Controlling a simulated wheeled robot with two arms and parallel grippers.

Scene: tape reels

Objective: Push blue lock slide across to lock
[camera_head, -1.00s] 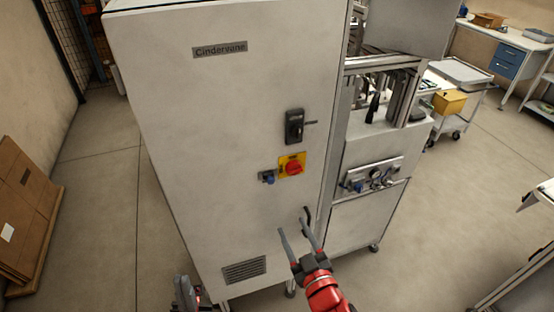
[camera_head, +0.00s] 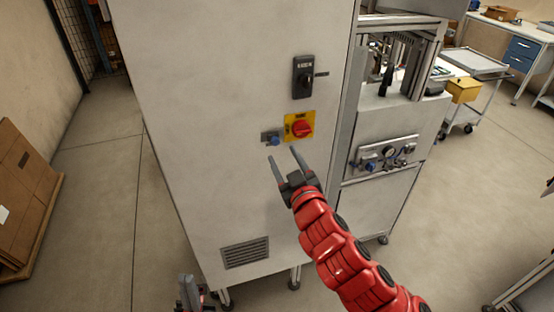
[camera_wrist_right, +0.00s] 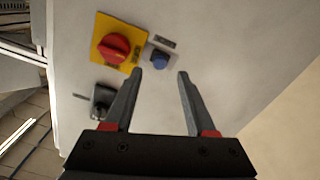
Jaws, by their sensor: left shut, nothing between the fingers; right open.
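The blue lock slide (camera_head: 275,141) is a small blue knob on a grey plate on the cabinet front, just left of the red rotary switch (camera_head: 303,129) on its yellow plate. In the right wrist view the blue lock slide (camera_wrist_right: 159,61) shows between and beyond my fingertips. My right gripper (camera_head: 281,155) is open and empty, its fingers pointing up at the cabinet just below the blue slide; it also shows in the right wrist view (camera_wrist_right: 170,76). Whether a finger touches the panel is unclear. My left gripper (camera_head: 190,291) is shut and low at the bottom edge, far from the slide.
The tall grey cabinet (camera_head: 200,150) carries a black handle switch (camera_head: 303,77) above the yellow plate and a vent (camera_head: 245,252) low down. A gauge panel (camera_head: 386,155) is to the right. Cardboard (camera_head: 28,195) leans at left.

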